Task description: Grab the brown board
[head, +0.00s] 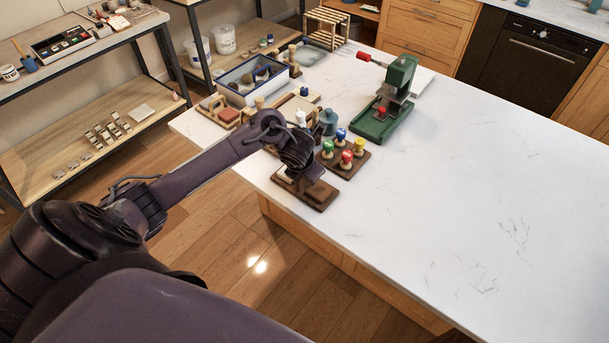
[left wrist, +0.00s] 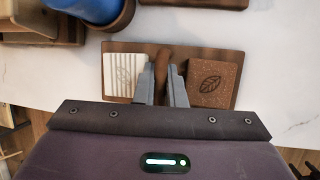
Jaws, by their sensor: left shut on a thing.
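The brown board (head: 319,201) lies at the near left edge of the white counter. In the left wrist view the board (left wrist: 207,53) carries a white ribbed tile (left wrist: 123,72) on its left and a brown tile with a leaf mark (left wrist: 212,82) on its right. A brown upright handle (left wrist: 163,58) stands between the tiles. My left gripper (head: 300,174) is over the board, with its fingers (left wrist: 162,80) shut around the handle. In the head view the gripper hides part of the board. My right gripper is not in view.
A rack of coloured-knob stamps (head: 346,160) stands just behind the board. A green press (head: 388,112) with a red handle is farther back. A blue-rimmed box (head: 251,80) and small tools crowd the back left. The counter's right side is clear.

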